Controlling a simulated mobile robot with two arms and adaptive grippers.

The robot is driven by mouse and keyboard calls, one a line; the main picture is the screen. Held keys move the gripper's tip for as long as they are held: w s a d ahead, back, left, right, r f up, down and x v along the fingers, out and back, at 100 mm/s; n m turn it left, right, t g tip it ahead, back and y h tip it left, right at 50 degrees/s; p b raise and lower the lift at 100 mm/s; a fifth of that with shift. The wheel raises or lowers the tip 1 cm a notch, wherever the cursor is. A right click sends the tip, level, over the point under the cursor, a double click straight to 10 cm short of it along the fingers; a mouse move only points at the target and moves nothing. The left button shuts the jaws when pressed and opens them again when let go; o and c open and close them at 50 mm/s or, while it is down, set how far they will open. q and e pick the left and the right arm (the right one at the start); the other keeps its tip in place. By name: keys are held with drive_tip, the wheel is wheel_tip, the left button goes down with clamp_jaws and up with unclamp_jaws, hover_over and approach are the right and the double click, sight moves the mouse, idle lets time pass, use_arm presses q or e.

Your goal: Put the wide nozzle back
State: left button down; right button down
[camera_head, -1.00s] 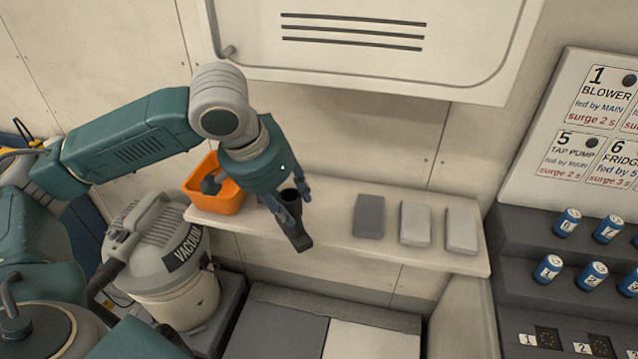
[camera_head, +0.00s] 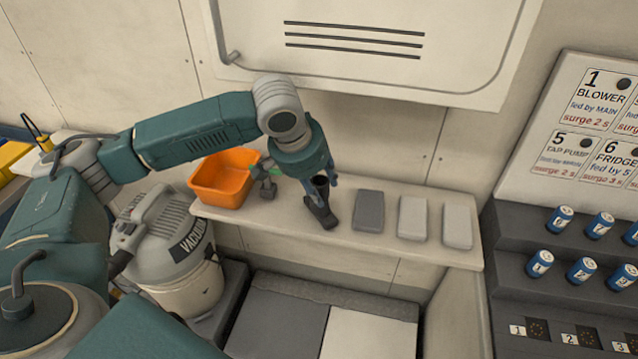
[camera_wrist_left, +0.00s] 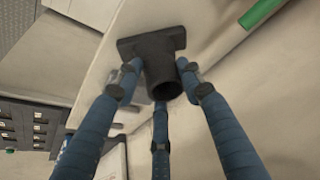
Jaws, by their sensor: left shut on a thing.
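The wide nozzle (camera_head: 322,213) is dark grey, with a round tube end upward and a broad flat end below. My left gripper (camera_head: 322,190) is shut around its tube, over the pale shelf (camera_head: 345,240), left of the dark grey block. In the left wrist view the fingers (camera_wrist_left: 158,90) surround the nozzle (camera_wrist_left: 160,62), its open tube end facing the camera and its wide end farther away. I cannot tell whether the nozzle touches the shelf. My right gripper is not in view.
An orange bin (camera_head: 222,182) sits at the shelf's left end. A green item (camera_head: 258,171) shows beside it, mostly hidden. A dark block (camera_head: 368,211) and two pale blocks (camera_head: 413,217) (camera_head: 457,226) lie to the right. Stepped racks with blue cylinders (camera_head: 585,270) stand far right.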

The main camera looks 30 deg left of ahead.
use_arm(q)
drive_tip(key=c, duration=1.1)
unclamp_jaws()
drive_tip(key=shift+f, duration=0.1)
drive_tip(key=b+v, duration=0.1)
drive_tip(key=v, duration=0.5)
drive_tip(key=s+a+b, duration=0.1)
drive_tip(key=s+b, duration=0.2)
drive_tip(key=s, duration=0.8)
drive_tip(key=shift+s+a+f, duration=0.3)
drive_tip(key=shift+a, duration=0.05)
